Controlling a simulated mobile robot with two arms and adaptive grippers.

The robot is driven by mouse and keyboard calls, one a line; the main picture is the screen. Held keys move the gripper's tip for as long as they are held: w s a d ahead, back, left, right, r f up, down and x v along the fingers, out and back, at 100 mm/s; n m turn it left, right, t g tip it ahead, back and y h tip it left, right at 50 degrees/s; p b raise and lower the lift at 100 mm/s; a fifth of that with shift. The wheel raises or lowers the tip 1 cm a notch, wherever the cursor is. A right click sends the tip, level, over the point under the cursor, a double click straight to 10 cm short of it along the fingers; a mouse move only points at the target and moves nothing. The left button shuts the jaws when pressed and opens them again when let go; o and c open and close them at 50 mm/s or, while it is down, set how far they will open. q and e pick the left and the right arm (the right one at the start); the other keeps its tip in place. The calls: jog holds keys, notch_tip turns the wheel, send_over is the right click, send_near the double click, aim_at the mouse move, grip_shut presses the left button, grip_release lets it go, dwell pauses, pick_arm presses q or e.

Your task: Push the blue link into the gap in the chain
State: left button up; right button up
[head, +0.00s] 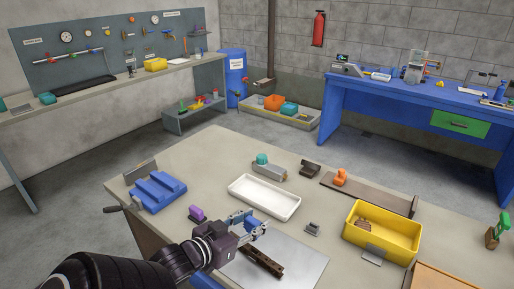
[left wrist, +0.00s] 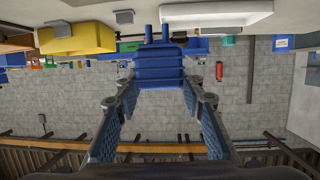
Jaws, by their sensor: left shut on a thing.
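My left gripper (head: 246,221) is shut on the blue link (head: 257,231) and holds it above the table. In the left wrist view the blue link (left wrist: 157,72) sits between the two fingertips of my left gripper (left wrist: 157,85), with two small prongs at its far side. A dark brown piece (head: 262,263), which looks like the chain, lies on a pale grey plate (head: 300,265) just below and in front of the gripper. I cannot make out the gap in it. My right gripper is not in view.
A white tray (head: 264,207), a yellow bin (head: 358,238) and a small grey block (head: 312,229) stand around the plate. A blue stepped block (head: 157,192) and a purple piece (head: 196,213) are at the left. The plate's right part is bare.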

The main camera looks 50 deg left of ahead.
pick_arm(q)
jog(key=shift+f, duration=0.1)
jog(key=shift+f+b, duration=0.95)
jog(key=shift+f, duration=1.35)
jog(key=shift+p, duration=0.6)
jog(key=shift+p, duration=0.5)
